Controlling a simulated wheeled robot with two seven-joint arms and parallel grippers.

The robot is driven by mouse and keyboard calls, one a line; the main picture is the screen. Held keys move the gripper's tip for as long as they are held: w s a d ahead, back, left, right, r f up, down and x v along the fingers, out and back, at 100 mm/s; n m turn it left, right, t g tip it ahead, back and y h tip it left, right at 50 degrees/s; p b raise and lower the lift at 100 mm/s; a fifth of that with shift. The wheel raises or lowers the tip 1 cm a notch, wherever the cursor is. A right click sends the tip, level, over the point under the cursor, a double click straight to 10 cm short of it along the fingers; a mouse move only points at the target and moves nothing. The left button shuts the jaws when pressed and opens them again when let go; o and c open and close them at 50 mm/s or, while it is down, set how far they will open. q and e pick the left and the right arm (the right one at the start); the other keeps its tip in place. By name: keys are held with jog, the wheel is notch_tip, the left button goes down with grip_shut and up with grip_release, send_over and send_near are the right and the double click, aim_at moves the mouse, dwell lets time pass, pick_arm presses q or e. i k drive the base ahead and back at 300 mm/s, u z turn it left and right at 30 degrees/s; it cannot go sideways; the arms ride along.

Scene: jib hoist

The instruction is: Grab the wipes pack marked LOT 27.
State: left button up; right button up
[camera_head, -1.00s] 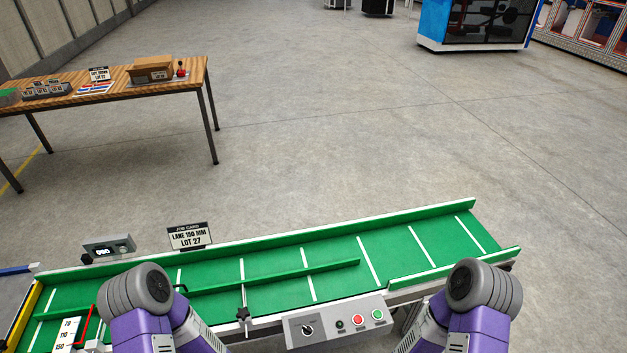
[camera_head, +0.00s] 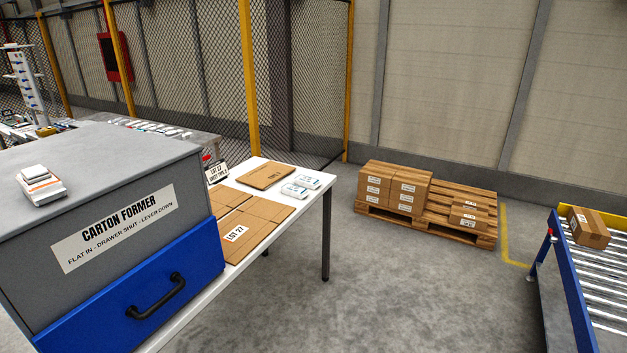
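Two small white-and-blue packs (camera_head: 295,190) lie side by side near the far right corner of the white table (camera_head: 318,174); they may be wipes packs, but I cannot read their markings. A flat carton (camera_head: 238,234) marked LOT 27 lies on the same table, nearer to me. A dark-edged sign (camera_head: 217,171) reading LOT 27 stands at the table's left edge. A short stack of white packs (camera_head: 41,185) sits on top of the carton former; its print is too small to read. Neither of my grippers is in view.
The grey carton former (camera_head: 130,160) with its blue drawer (camera_head: 140,310) shut fills the left front. A pallet (camera_head: 470,233) with boxes stands by the wall. A roller conveyor (camera_head: 600,285) carrying a carton (camera_head: 588,228) is at the right. The floor between is clear.

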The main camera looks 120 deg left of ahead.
aim_at(292, 190)
jog(key=u, duration=0.35)
jog(key=k, duration=0.9)
jog(key=u, duration=1.65)
jog(key=i, duration=1.5)
jog(key=u, duration=1.9)
jog(key=i, duration=0.7)
jog(key=u, duration=0.8)
